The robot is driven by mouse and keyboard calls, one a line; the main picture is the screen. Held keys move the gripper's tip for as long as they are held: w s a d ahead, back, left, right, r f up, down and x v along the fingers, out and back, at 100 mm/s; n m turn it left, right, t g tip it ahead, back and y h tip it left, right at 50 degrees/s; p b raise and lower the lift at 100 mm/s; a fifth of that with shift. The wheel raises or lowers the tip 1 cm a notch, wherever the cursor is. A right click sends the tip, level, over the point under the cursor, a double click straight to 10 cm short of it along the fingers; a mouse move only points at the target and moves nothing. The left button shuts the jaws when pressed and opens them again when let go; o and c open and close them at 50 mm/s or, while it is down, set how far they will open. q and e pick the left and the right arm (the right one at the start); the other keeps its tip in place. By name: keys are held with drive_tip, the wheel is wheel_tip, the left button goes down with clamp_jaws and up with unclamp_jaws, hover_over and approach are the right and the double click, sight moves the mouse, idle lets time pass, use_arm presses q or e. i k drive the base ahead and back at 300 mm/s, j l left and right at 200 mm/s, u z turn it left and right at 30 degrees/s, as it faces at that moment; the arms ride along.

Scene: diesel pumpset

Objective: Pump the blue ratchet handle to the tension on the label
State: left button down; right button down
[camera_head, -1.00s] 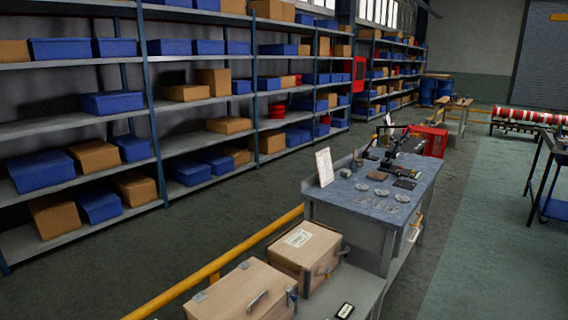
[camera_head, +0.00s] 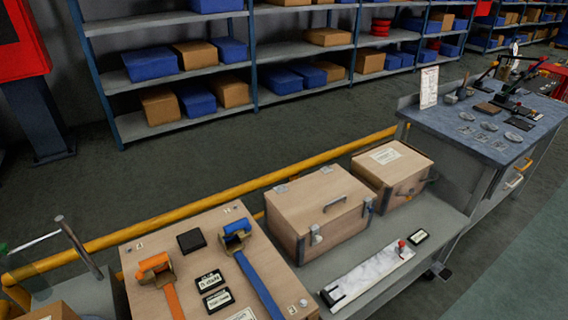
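A blue ratchet (camera_head: 236,232) with a blue strap (camera_head: 258,284) running toward the front sits on a wooden board (camera_head: 205,255) at the lower middle of the head view. An orange ratchet (camera_head: 155,266) with an orange strap lies to its left on the same board. Two dark labels with white print (camera_head: 213,290) lie between the straps; their text is too small to read surely. A small black block (camera_head: 191,240) lies behind them. Neither of my grippers is in view.
Wooden cases (camera_head: 320,208) stand right of the board on a grey bench (camera_head: 440,222), with a white strip (camera_head: 368,276) in front. A yellow rail (camera_head: 150,224) runs behind. A blue-topped workbench (camera_head: 470,140) stands at right. Shelves (camera_head: 180,80) line the back.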

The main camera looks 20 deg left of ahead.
sight(230, 230)
drive_tip(key=u, duration=1.2)
drive_tip(key=j, duration=0.1)
